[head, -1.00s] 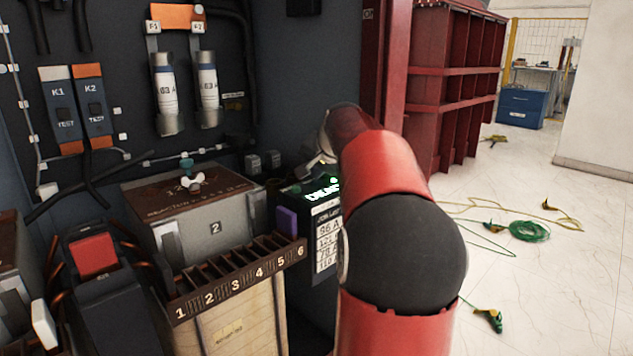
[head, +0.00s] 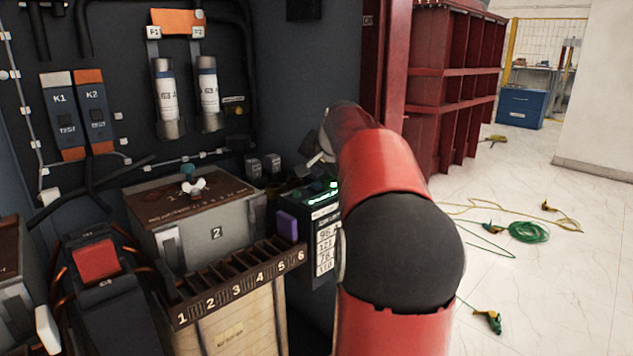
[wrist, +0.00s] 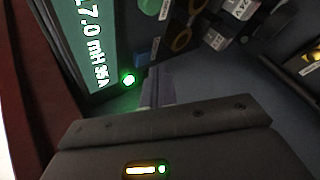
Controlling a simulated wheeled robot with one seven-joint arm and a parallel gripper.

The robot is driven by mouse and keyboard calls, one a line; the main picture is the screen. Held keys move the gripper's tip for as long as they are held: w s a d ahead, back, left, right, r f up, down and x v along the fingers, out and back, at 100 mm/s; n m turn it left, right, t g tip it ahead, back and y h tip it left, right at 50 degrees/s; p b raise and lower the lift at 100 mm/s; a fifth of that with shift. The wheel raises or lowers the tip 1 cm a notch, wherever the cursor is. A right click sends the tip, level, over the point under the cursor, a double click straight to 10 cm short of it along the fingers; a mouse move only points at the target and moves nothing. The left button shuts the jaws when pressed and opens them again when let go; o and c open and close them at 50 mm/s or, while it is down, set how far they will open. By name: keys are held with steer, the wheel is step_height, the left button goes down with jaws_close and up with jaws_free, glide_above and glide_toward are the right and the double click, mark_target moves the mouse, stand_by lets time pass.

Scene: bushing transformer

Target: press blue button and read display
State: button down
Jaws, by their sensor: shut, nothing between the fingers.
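In the wrist view my gripper (wrist: 156,88) is shut and empty. Its tips are right beside a small blue button (wrist: 140,60), partly hidden by them; I cannot tell whether they touch it. The lit green display (wrist: 85,45) is at the upper left of that view, turned sideways. I read about "7.0 mH 95A", with the start cut off and the small digits unsure. A green lamp (wrist: 128,79) glows beside it. In the head view the device's display (head: 322,197) is lit green but unreadable, and my arm hides the button.
A green button (wrist: 150,5) and dark round parts with orange rings (wrist: 181,38) are close to the gripper. In the head view a grey box marked 2 (head: 216,232) and a numbered slotted rack (head: 236,286) stand left of the device. Green cable (head: 527,232) lies on the floor.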

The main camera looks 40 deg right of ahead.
mark_target(317, 186)
step_height(317, 186, up, 3)
steer(key=p, duration=0.2)
steer(key=shift+p, duration=0.35)
steer(key=shift+r, duration=0.95)
